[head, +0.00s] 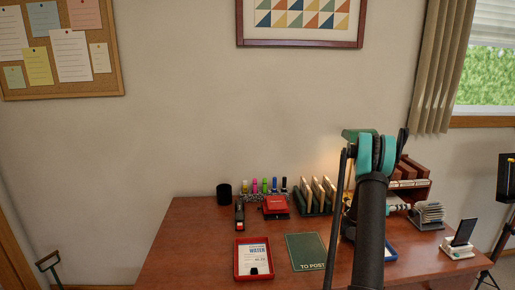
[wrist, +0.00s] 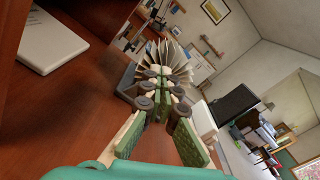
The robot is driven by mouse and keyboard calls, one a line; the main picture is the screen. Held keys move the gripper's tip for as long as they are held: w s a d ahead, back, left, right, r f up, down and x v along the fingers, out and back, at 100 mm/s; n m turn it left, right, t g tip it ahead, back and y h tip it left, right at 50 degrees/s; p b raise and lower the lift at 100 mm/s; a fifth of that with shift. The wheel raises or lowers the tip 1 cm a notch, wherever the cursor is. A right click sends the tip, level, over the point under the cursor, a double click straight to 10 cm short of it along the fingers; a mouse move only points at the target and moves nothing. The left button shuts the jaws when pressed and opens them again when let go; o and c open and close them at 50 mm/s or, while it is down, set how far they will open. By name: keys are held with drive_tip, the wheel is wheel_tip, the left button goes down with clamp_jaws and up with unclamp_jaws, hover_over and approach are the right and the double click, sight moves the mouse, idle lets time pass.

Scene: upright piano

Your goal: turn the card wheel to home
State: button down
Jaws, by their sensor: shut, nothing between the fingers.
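The card wheel (head: 428,214) is a fan of pale cards on a dark base at the right of the desk. In the wrist view its cards (wrist: 172,62) spread out just beyond my fingertips. My gripper (wrist: 160,72) is shut and empty, with its tips close in front of the cards. I cannot tell whether the tips touch them. In the head view my arm hides most of the gripper, and only a small part shows left of the wheel. The tips cover the lower middle of the wheel in the wrist view.
A phone on a white stand (head: 461,240) stands right of the wheel, near the desk's edge. A wooden shelf unit (head: 411,178) stands behind it.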

idle(0.3)
drive_tip(key=shift+w+r, duration=0.2)
drive_tip(key=shift+w, duration=0.1)
drive_tip(key=shift+s+a, duration=0.15)
drive_tip(key=shift+a, duration=1.35)
drive_tip(key=shift+s+a, duration=0.1)
drive_tip(key=shift+a, duration=1.4)
drive_tip(key=s+m, duration=0.1)
drive_tip(key=m, duration=0.1)
drive_tip(key=s+m, duration=0.3)
drive_tip(key=shift+s+a+r+m, duration=0.2)
drive_tip(key=shift+a+r+m, duration=0.1)
drive_tip(key=shift+r+m, duration=0.1)
drive_tip(key=shift+s+d, duration=0.1)
drive_tip(key=shift+d, duration=0.45)
drive_tip(key=shift+w+d, duration=0.15)
drive_tip(key=shift+d, duration=1.35)
drive_tip(key=shift+w+d, duration=0.15)
drive_tip(key=shift+d, duration=1.3)
